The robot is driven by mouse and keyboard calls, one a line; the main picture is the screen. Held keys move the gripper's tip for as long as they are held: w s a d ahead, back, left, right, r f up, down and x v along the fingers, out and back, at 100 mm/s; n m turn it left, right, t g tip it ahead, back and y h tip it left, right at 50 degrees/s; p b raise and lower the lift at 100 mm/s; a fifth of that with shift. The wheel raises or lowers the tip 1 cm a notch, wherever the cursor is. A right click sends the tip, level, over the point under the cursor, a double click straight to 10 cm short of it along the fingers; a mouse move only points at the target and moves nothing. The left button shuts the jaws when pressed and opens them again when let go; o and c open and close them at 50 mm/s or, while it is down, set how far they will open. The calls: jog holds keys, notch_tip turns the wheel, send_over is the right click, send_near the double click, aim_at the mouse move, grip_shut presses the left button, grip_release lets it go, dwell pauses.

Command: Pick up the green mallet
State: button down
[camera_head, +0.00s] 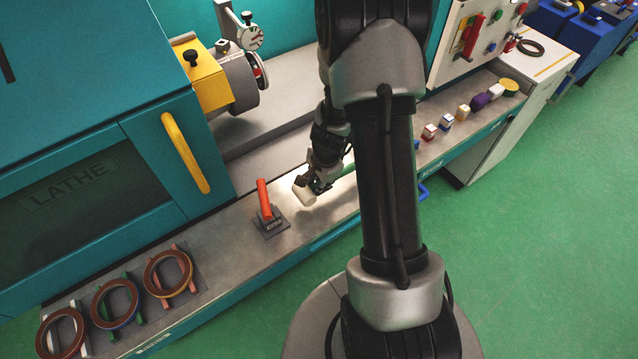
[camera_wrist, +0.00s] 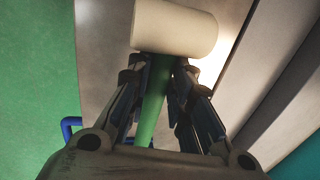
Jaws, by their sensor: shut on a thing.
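The green mallet has a pale cream cylindrical head (camera_wrist: 175,27) and a green handle (camera_wrist: 150,105). In the wrist view its handle lies between the two fingers of my gripper (camera_wrist: 160,85), close below the head. My gripper is shut on the handle. In the head view the mallet's head (camera_head: 304,192) shows just left of my gripper (camera_head: 313,184), over the bench top in front of the lathe. Part of the green handle shows to the right of my gripper. My arm hides the rest. I cannot tell whether the mallet touches the bench.
An orange-handled tool on a grey base (camera_head: 272,222) stands on the bench (camera_head: 225,262) to the left. Several brown rings on stands (camera_head: 115,303) are at the front left. Several small blocks (camera_head: 447,123) line the right part. The lathe (camera_head: 100,200) rises behind.

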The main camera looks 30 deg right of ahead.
notch_tip(320, 180, up, 16)
jog(key=p, duration=0.8)
jog(key=shift+a, duration=0.1)
jog(key=a+n+b, duration=0.2)
jog(key=a+n, duration=0.3)
jog(key=n, duration=0.1)
jog(key=a+f+n+g+y+b, duration=0.1)
jog(key=a+n+b, duration=0.1)
jog(key=a+n, duration=0.3)
jog(key=a+n+g+y+b, duration=0.1)
jog(key=a+n+b, duration=0.1)
jog(key=a+n, duration=0.3)
jog(key=shift+f+n, duration=0.15)
jog(key=shift+n, duration=0.75)
jog(key=shift+d, duration=0.1)
